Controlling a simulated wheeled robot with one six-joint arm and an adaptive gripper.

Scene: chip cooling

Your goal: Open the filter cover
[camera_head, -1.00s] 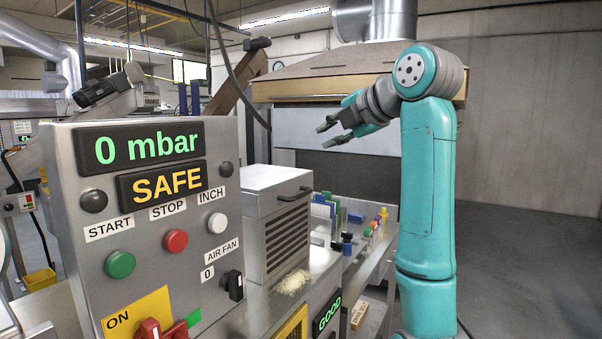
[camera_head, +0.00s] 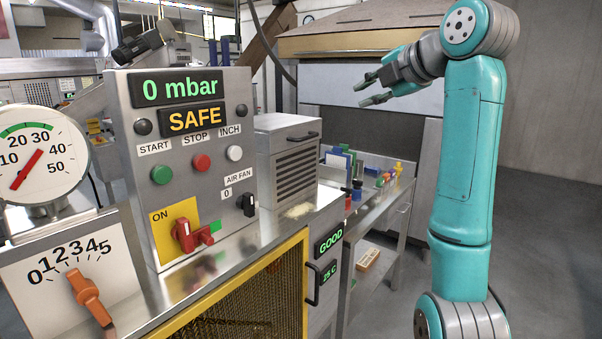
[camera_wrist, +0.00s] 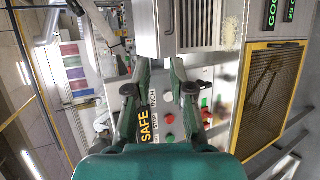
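A grey metal box with a louvred front (camera_head: 290,175) stands on the steel bench, right of the control panel. Its flat top (camera_head: 284,122) appears to be a closed lid, with a dark handle (camera_head: 302,137) along the upper front edge. The louvred front also shows at the top of the wrist view (camera_wrist: 196,25). My gripper (camera_head: 366,93) is open and empty, up in the air to the right of the box and apart from it. In the wrist view its two fingers (camera_wrist: 160,70) are spread, with the box beyond their tips.
The control panel (camera_head: 195,160) reads 0 mbar and SAFE. A gauge (camera_head: 38,155) and an orange dial (camera_head: 90,297) are at left. A yellow-framed mesh guard (camera_head: 250,300) is below the bench. Pale crumbs (camera_head: 298,211) lie before the box. Open floor (camera_head: 550,220) is at right.

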